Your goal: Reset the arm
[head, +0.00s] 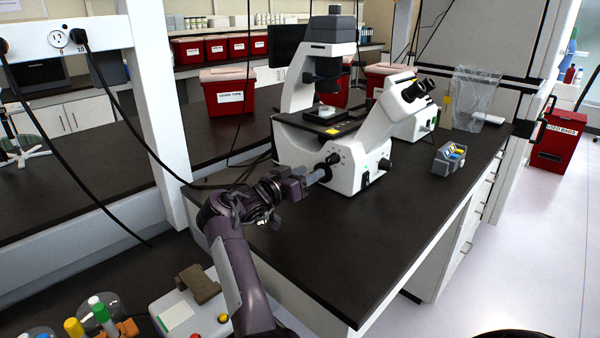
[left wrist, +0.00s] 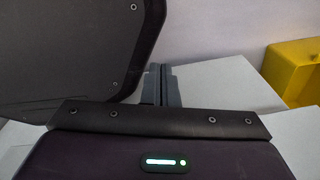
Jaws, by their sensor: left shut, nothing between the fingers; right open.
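My right arm reaches up from the bottom of the head view over the dark bench. Its gripper (head: 318,176) is in front of the white microscope (head: 345,165), close to its base and focus knob. I cannot tell whether it touches the knob. The gripper is open, and I see nothing held in it. My left gripper (left wrist: 161,85) shows only in the left wrist view, with its narrow grey fingers shut together and nothing between them. A large dark panel fills the upper left of that view.
A grey rack (head: 448,162) with coloured items stands on the bench at right. Black cables hang at left. A white device (head: 182,313) is at lower left. The bench's front part is clear. A yellow object (left wrist: 292,70) shows in the left wrist view.

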